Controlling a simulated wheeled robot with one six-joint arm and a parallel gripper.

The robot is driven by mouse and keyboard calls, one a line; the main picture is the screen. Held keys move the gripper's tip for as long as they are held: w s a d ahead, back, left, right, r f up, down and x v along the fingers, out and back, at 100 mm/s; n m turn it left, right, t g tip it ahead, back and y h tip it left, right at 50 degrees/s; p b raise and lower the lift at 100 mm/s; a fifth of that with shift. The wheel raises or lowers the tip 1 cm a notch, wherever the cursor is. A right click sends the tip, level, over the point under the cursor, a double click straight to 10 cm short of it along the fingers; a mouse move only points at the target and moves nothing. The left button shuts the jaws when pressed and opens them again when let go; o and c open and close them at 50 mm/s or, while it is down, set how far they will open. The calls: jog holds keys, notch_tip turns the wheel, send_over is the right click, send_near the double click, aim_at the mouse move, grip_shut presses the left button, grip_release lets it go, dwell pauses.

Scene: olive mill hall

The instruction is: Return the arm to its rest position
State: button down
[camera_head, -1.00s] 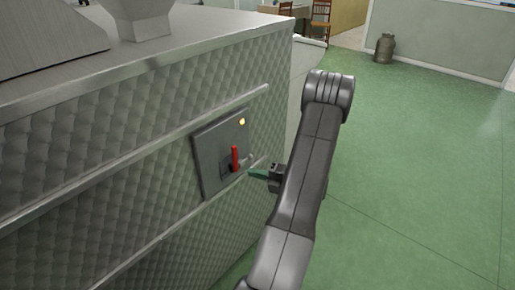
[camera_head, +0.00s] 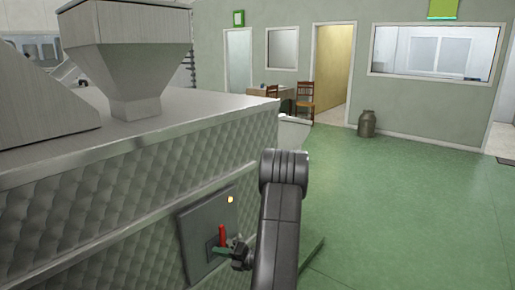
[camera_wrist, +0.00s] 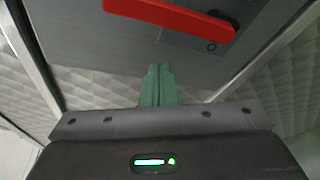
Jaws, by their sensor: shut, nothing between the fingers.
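My gripper (camera_head: 221,250) has green fingers and a dark body. It is in front of a grey control panel (camera_head: 191,250) on the side of the quilted steel machine. Its fingers are shut together and empty in the wrist view (camera_wrist: 157,75). A red lever (camera_head: 222,232) stands upright on the panel, just above the fingers in the head view. In the wrist view the lever (camera_wrist: 170,15) lies across the top, apart from the fingertips in the picture. My arm hides part of the panel's surroundings.
The steel machine (camera_head: 120,170) fills the left side and carries a hopper (camera_head: 128,50). Green floor (camera_head: 410,210) lies open to the right. A milk can (camera_head: 367,124), chairs (camera_head: 305,98) and a table stand far back by the wall. A doorway (camera_head: 332,70) is open.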

notch_tip(320, 180, down, 6)
jog(key=a+n+t+h+b, duration=0.2)
jog(key=n+b, duration=0.7)
jog(key=b, duration=0.5)
jog(key=shift+s+h+b, duration=0.35)
jog(key=shift+h+b, duration=0.05)
jog(key=shift+h, duration=0.5)
jog(key=shift+r, duration=0.1)
jog(key=shift+r+p, duration=0.2)
jog(key=shift+p, duration=0.1)
